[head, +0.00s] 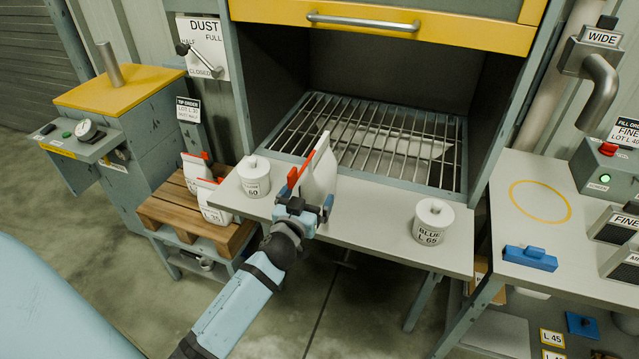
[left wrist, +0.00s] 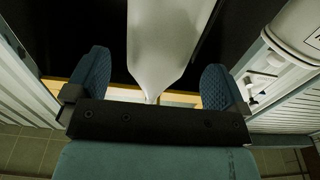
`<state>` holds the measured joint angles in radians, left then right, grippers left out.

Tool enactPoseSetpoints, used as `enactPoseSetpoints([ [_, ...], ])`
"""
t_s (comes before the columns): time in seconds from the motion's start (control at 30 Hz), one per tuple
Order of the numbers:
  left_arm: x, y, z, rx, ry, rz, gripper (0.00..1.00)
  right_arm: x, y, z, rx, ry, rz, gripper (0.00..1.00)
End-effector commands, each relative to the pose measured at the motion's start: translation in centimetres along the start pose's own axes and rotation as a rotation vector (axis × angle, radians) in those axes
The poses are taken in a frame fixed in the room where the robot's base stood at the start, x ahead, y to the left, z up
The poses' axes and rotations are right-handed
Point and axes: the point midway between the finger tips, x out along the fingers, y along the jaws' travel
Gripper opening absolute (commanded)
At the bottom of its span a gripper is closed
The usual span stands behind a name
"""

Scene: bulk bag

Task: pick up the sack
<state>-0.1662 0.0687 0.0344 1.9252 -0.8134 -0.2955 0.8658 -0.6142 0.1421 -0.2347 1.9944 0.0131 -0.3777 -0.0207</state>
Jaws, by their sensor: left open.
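A white sack (head: 319,178) with a red strip along its edge stands at the front of the grey shelf (head: 370,225), below the yellow-fronted cabinet. My left gripper (head: 303,207) is at the near side of this sack and hides its lower part in the head view. In the left wrist view the sack (left wrist: 170,45) lies between the two blue fingers of my left gripper (left wrist: 155,85), narrowing toward the palm. The fingers are open, with a gap on each side. My right gripper is not in view.
White canisters stand left (head: 253,177) and right (head: 433,222) on the shelf. A metal grate (head: 385,140) lies behind. Two smaller red-topped sacks (head: 214,206) sit on a wooden pallet (head: 172,216). A blue block (head: 530,258) lies on the right-hand table (head: 540,235).

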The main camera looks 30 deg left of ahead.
Motion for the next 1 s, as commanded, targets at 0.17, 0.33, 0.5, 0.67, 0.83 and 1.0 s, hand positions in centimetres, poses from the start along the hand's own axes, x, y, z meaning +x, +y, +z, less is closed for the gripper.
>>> enactPoseSetpoints([
  [0.17,2.4,0.1,0.3,0.000,0.000,0.000,1.00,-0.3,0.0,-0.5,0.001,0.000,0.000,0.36],
  [0.33,4.6,0.1,0.6,0.001,0.000,0.000,1.00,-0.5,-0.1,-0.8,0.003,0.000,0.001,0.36],
  [0.5,5.1,0.1,0.7,0.000,0.000,0.000,1.00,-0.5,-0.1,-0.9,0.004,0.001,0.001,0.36],
  [0.67,5.1,0.1,0.7,0.000,0.000,0.000,0.95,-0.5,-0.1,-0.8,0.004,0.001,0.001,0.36],
  [0.83,5.1,0.1,0.7,0.000,0.000,0.000,0.56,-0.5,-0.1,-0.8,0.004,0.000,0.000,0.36],
  [1.0,5.1,0.1,0.5,-0.001,0.004,0.001,0.23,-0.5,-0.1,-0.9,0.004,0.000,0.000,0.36],
])
